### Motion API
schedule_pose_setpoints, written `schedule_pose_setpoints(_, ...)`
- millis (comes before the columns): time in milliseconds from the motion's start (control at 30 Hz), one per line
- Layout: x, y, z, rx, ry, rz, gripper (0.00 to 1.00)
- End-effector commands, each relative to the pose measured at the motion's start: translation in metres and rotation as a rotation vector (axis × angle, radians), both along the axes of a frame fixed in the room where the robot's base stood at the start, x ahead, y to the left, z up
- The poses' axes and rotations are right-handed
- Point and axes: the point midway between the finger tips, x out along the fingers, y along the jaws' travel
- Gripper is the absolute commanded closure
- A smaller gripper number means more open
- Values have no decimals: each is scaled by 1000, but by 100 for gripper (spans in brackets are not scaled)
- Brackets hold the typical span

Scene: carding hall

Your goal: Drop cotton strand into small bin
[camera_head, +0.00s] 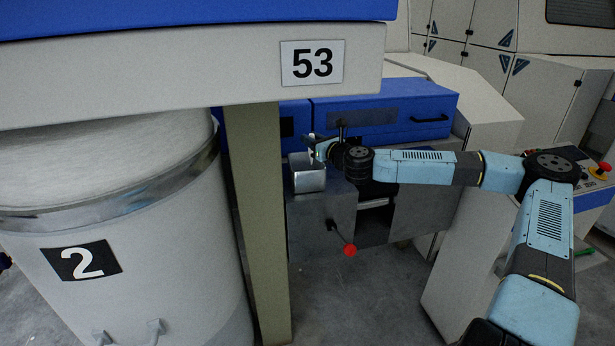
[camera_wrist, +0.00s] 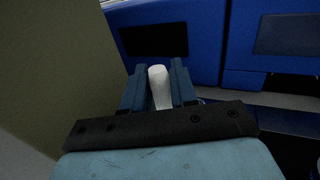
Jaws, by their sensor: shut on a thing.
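My gripper (camera_wrist: 155,87) is shut on a white cotton strand (camera_wrist: 159,86), which stands up between the two fingers in the wrist view. In the head view my gripper (camera_head: 316,147) is beside and just above a small grey metal bin (camera_head: 309,180), at the bin's upper right. The strand is small in the head view, a pale bit at the fingertips over the bin's rim. The bin's inside is mostly hidden, and the bin does not show clearly in the wrist view.
A beige post (camera_head: 258,220) stands close to the left of the bin. A large white can marked 2 (camera_head: 120,240) is further left. A blue machine cover (camera_head: 400,110) lies behind my arm. A red knob (camera_head: 349,250) sticks out below.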

Motion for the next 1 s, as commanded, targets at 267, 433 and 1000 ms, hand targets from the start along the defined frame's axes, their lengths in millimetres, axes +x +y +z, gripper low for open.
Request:
schedule_pose_setpoints(267,0,1,-4,0,-1,1,100)
schedule_pose_setpoints(433,0,1,-4,-1,-1,1,68)
schedule_pose_setpoints(1000,-2,-1,-4,0,0,1,43)
